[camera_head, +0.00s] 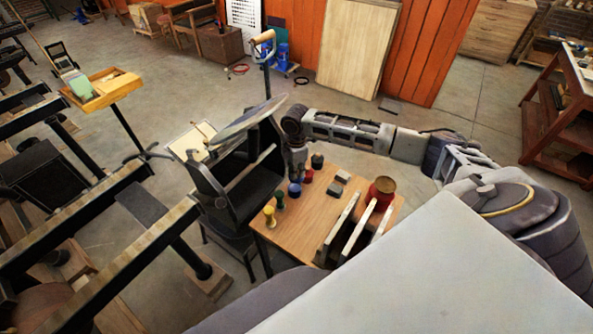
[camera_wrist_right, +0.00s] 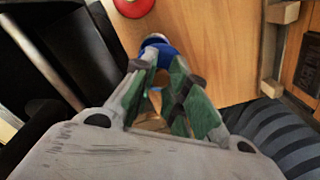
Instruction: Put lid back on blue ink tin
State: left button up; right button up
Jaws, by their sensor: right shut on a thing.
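The blue ink tin (camera_head: 294,190) stands on the wooden table in a row of coloured tins. My right gripper (camera_head: 298,172) points down close above and behind it in the head view. In the right wrist view a blue round thing (camera_wrist_right: 162,48) with a pale rim shows at the fingertips of my right gripper (camera_wrist_right: 164,66). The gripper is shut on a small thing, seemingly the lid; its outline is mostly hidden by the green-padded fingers. I cannot tell whether it touches the tin. My left gripper is not in view.
Yellow (camera_head: 269,215), green (camera_head: 280,200), red (camera_head: 309,176) and black (camera_head: 317,161) tins stand close by in the row. A black press (camera_head: 232,188) is at the table's left. Upright pale boards (camera_head: 340,228) and a red pot (camera_head: 381,191) are to the right.

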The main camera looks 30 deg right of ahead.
jog(key=n, duration=0.6)
jog(key=shift+w+a, duration=0.1)
jog(key=shift+w, duration=0.15)
jog(key=n, duration=0.6)
jog(key=shift+w+a, duration=0.1)
jog(key=shift+f, duration=0.15)
dwell(0.4)
jog(key=shift+f+b, duration=2.1)
jog(key=shift+b, duration=0.5)
jog(key=shift+f, duration=1)
jog(key=shift+p, duration=0.9)
jog(key=shift+f+p, duration=0.1)
jog(key=shift+p, duration=0.3)
dwell(1.0)
